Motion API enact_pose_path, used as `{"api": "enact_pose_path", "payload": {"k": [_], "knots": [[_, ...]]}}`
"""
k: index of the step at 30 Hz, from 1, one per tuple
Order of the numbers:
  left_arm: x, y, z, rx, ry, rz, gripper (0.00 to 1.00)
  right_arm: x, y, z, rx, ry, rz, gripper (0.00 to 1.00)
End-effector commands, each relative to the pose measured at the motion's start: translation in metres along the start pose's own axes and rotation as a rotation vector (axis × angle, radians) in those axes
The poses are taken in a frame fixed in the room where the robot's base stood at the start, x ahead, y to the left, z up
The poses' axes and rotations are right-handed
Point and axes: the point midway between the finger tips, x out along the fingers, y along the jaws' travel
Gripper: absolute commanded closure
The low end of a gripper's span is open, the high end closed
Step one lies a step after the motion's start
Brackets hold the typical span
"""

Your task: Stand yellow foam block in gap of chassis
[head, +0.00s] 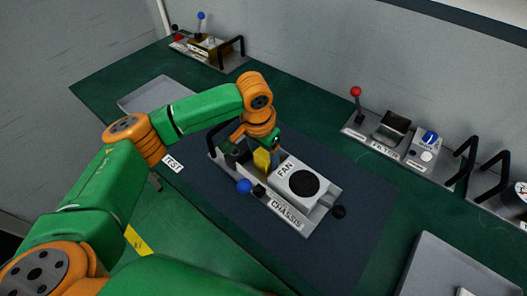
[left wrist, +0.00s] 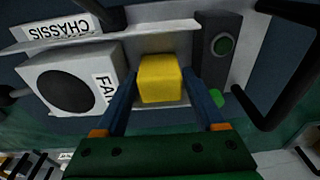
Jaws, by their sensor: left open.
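The grey chassis (head: 287,219) lies on the dark mat, labelled CHASSIS. On it sits the white fan box (head: 302,182) with a round black grille. The yellow foam block (head: 262,160) stands upright beside the fan; in the left wrist view the foam block (left wrist: 160,79) is between the fan box (left wrist: 68,80) and a dark module with a green button (left wrist: 223,46). My left gripper (left wrist: 161,85) is open, its blue fingers on either side of the block, with a small gap visible at least on the right. The block's bottom is hidden. My right gripper is out of view.
A blue knob (head: 244,186) and a black knob (head: 339,212) stick out from the chassis. A TEST panel (head: 376,147) with a red lever stands at the back right. Grey trays (head: 150,95) lie on the green bench, which has free room around the mat (head: 215,190).

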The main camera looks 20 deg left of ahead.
Motion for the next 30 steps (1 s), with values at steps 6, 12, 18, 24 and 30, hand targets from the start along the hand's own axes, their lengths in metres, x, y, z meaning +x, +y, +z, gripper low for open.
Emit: {"api": "enact_pose_path", "payload": {"k": [6,12,18,24,30], "knots": [[-0.043,0.000,-0.002,0.001,0.007,0.000,0.29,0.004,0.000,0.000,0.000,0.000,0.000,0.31],[-0.097,0.000,-0.001,0.000,0.005,-0.001,0.29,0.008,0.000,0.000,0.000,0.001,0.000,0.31],[-0.121,0.000,-0.001,-0.001,0.001,0.000,0.29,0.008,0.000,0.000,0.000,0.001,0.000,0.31],[-0.122,0.000,0.000,-0.001,-0.001,0.000,0.29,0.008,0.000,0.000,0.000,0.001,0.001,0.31],[-0.122,0.000,-0.001,-0.001,0.000,0.000,0.29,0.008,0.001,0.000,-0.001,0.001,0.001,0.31]]}}
